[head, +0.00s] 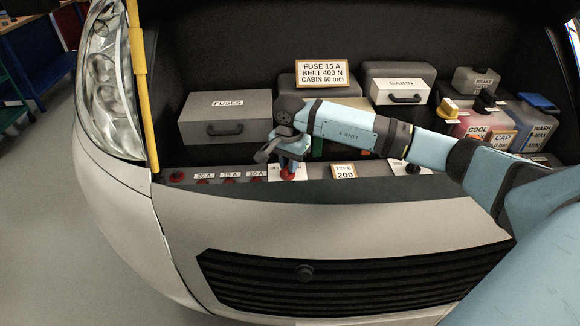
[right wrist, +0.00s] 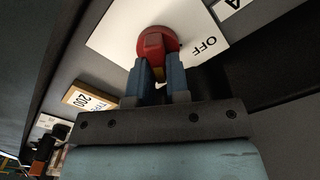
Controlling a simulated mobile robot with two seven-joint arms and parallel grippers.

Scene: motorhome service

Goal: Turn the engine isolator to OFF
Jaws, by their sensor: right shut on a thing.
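The engine isolator is a red knob (head: 288,174) on a white plate (head: 273,171) at the front ledge of the engine bay. In the right wrist view the red knob (right wrist: 156,42) stands on the white plate (right wrist: 120,25), with the printed word OFF (right wrist: 204,46) to its right. My right gripper (head: 287,165) reaches down over the knob. In the right wrist view its fingers (right wrist: 160,70) are shut on the knob, one on each side. Which mark the knob points to cannot be told. My left gripper is not in view.
A TYPE 200 label (head: 344,171) sits right of the isolator. Fuse labels (head: 230,175) with red knobs lie to its left. A grey FUSES box (head: 227,117), a CABIN box (head: 399,84) and several fluid bottles stand behind. A yellow prop rod (head: 143,80) rises at left.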

